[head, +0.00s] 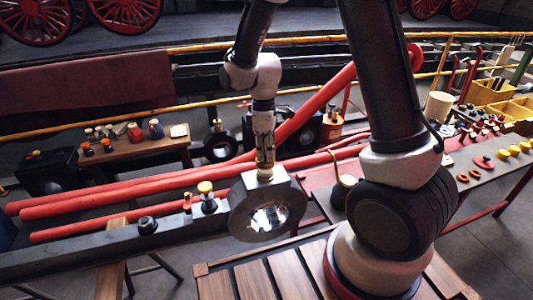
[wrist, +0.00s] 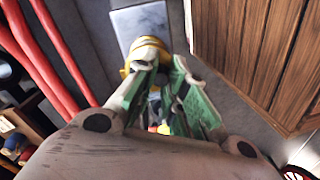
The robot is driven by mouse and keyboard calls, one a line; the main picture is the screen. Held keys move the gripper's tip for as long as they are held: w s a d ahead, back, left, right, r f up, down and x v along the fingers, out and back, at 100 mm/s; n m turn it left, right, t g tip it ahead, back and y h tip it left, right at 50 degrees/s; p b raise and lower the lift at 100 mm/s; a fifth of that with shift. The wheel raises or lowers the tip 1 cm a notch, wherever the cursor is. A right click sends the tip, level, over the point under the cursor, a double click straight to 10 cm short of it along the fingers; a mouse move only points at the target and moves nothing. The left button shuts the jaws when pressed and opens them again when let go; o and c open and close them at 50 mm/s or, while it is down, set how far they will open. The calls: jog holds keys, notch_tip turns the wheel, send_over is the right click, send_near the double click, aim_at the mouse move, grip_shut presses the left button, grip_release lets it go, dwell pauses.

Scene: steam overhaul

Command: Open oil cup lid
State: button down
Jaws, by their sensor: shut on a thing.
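My gripper (head: 265,168) points down onto the top of the grey block at the round rod end (head: 292,190). In the wrist view, the green-padded fingers of my gripper (wrist: 160,75) are shut on the oil cup lid (wrist: 147,48), a yellow brass-coloured piece. The fingers hide most of the cup, and I cannot tell whether its lid is raised. The rod end has a large round bore. A second cup with a yellow top (head: 205,188) stands on the rod to the left, apart from my gripper.
A dark nut (head: 147,225) sits on the grey rod bar (head: 70,252). Long red rods (head: 130,187) run behind the rod end. A wooden slatted top (head: 240,282) lies in front. A bench with small pots (head: 130,157) stands behind left, and a tool bench (head: 480,165) is at right.

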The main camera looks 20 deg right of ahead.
jog(key=w+g, duration=0.1)
jog(key=r+g, duration=0.1)
jog(key=g, duration=0.1)
jog(key=shift+w, duration=0.35)
jog(key=w+g, duration=0.1)
jog(key=g, duration=0.2)
jog(key=shift+w+r, duration=0.15)
jog(key=shift+w+g, duration=0.6)
jog(key=shift+g, duration=0.6)
jog(key=shift+w+g, duration=0.6)
jog(key=shift+g, duration=0.6)
jog(key=c, duration=1.4)
grip_release()
jog(key=shift+r, duration=0.1)
